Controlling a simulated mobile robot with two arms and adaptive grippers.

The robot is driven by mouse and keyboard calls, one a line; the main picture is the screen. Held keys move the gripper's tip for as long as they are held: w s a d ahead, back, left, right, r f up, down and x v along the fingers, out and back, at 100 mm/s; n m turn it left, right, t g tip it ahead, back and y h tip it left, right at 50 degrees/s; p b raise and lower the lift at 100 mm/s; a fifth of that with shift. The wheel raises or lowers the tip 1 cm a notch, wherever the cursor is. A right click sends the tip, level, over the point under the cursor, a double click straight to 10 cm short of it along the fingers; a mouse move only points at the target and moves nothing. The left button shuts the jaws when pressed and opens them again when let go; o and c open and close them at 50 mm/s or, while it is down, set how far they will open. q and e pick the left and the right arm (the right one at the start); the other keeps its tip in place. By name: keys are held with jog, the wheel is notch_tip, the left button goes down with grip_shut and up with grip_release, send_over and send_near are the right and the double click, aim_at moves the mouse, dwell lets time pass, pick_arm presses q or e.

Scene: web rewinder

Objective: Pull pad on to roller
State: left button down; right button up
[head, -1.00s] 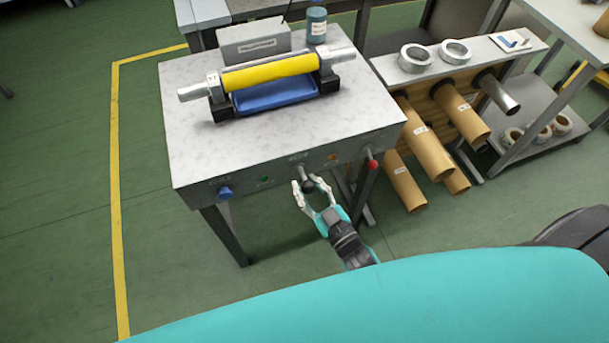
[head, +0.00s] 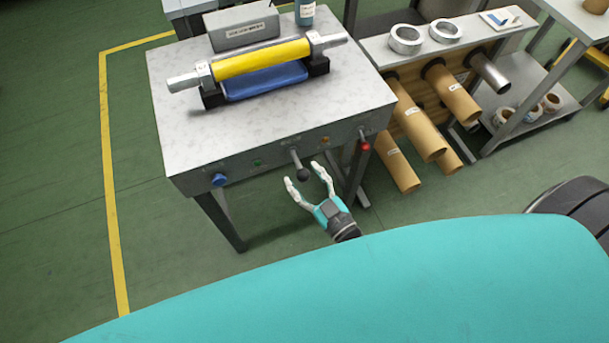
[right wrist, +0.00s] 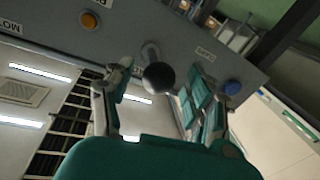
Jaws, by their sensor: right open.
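The yellow roller (head: 262,59) lies across the bench top in black end holders, on a metal shaft. The blue pad (head: 264,82) sits just below and in front of it; whether they touch is unclear. A lever with a black ball knob (head: 303,174) sticks out of the bench's front panel. My right gripper (head: 301,172) is open and empty, with its fingertips on either side of the knob. The right wrist view shows the knob (right wrist: 158,77) between the spread fingers, with space on both sides. My left gripper is not in view.
The front panel also has a blue knob (head: 219,180), a green button (head: 257,162), an orange button (head: 325,140) and a red knob (head: 364,146). A grey box (head: 241,27) and a bottle (head: 305,13) stand behind the roller. Cardboard tubes (head: 415,120) jut from a rack at right.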

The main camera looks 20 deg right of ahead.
jog(key=v, duration=1.1)
jog(key=shift+s, duration=0.25)
jog(key=shift+d, duration=0.1)
